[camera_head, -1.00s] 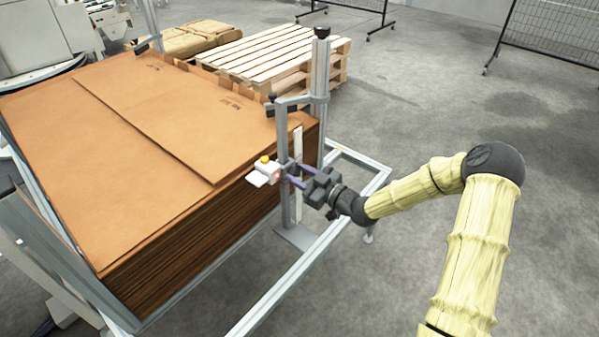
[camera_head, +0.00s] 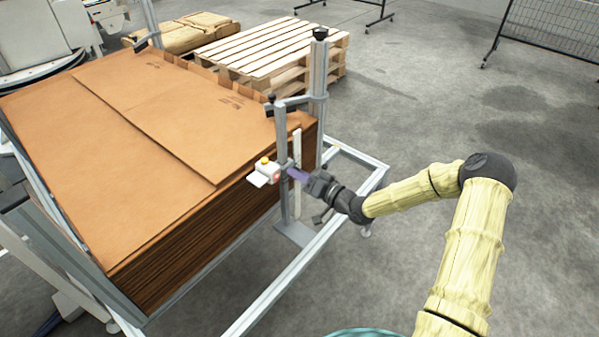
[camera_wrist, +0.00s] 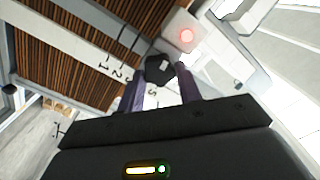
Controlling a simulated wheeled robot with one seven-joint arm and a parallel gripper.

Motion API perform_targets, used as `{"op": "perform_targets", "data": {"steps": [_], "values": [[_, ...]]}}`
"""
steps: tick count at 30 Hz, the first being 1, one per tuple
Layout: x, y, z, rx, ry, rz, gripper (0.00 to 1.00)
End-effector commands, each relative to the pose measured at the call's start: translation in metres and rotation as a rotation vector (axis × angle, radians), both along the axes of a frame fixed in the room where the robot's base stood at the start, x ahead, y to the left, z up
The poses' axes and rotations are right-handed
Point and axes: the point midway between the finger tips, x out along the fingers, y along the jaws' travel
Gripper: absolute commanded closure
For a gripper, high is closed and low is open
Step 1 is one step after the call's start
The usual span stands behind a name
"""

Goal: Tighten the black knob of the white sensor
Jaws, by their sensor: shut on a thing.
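In the wrist view the sensor (camera_wrist: 184,38) shows a lit red spot. The black knob (camera_wrist: 160,69) is next to it, in front of a scale strip with printed numbers. My gripper (camera_wrist: 164,82) has its two purple fingers at the knob, shut on it. In the head view my gripper (camera_head: 292,174) reaches the post from the right, and the knob is hidden behind the fingers.
A tall stack of brown cardboard sheets (camera_head: 130,140) stands left of the post. A grey metal frame (camera_head: 275,290) runs low around it. Wooden pallets (camera_head: 270,50) lie behind. Mesh fence panels (camera_head: 555,28) stand at the back right. The concrete floor at right is clear.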

Motion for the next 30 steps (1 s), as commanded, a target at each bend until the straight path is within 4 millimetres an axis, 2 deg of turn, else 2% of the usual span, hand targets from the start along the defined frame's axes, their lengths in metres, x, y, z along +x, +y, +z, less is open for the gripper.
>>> {"op": "perform_targets", "data": {"steps": [9,25,26,28,30], "values": [[0.0005,-0.0017,-0.002,0.093,0.126,-0.003,0.88],[0.0008,-0.0017,-0.0019,0.111,0.147,-0.003,0.88],[0.0008,-0.0017,-0.0019,0.111,0.147,-0.003,0.6],[0.0007,-0.0016,-0.0018,0.112,0.146,-0.002,0.46],[0.0007,-0.0013,-0.0016,0.111,0.146,-0.002,0.43]]}}
